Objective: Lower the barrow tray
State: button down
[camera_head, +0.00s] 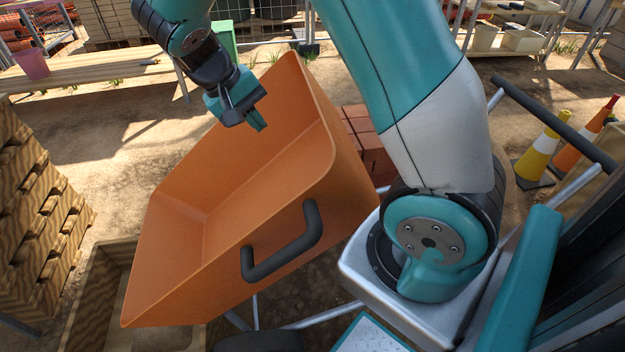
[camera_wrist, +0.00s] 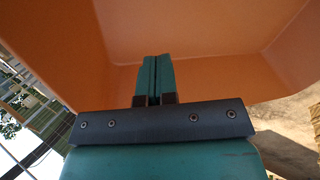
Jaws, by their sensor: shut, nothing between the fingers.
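The orange barrow tray (camera_head: 205,222) is tilted up in the head view, its raised end at the top and its low end toward the lower left. It looks empty. A dark handle (camera_head: 284,243) is fixed on its near side wall. My gripper (camera_head: 258,127) is shut and empty, over the tray's raised end. In the wrist view the fingers (camera_wrist: 153,78) are together and point at the tray's orange inside (camera_wrist: 190,35). I cannot tell whether the fingertips touch the tray wall.
A wooden box (camera_head: 88,305) stands under the tray's low end. Stacked pallets (camera_head: 35,215) are at the left. Red bricks (camera_head: 362,145) lie behind the tray. Traffic cones (camera_head: 541,150) stand at the right. A wooden bench (camera_head: 95,68) is at the back left.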

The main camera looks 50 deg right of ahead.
aim_at(319, 168)
jog(key=s+d+f+m+b, duration=0.1)
jog(key=d+f, duration=0.2)
jog(key=f, duration=0.2)
jog(key=s+d+f+m+g+h+b, duration=0.1)
jog(key=s+d+f, duration=0.1)
jog(key=d+f, duration=0.2)
jog(key=s+d+f+m+g+b, duration=0.1)
jog(key=d+f+b, duration=0.1)
jog(key=d+f, duration=0.2)
jog(key=shift+s+d+f+h, duration=0.1)
jog(key=shift+s+f+h, duration=0.1)
jog(key=shift+f, duration=0.6)
jog(key=shift+s+d+f+h, duration=0.1)
jog(key=shift+f+h, duration=0.1)
jog(key=shift+f, duration=0.55)
jog(key=shift+w, duration=0.1)
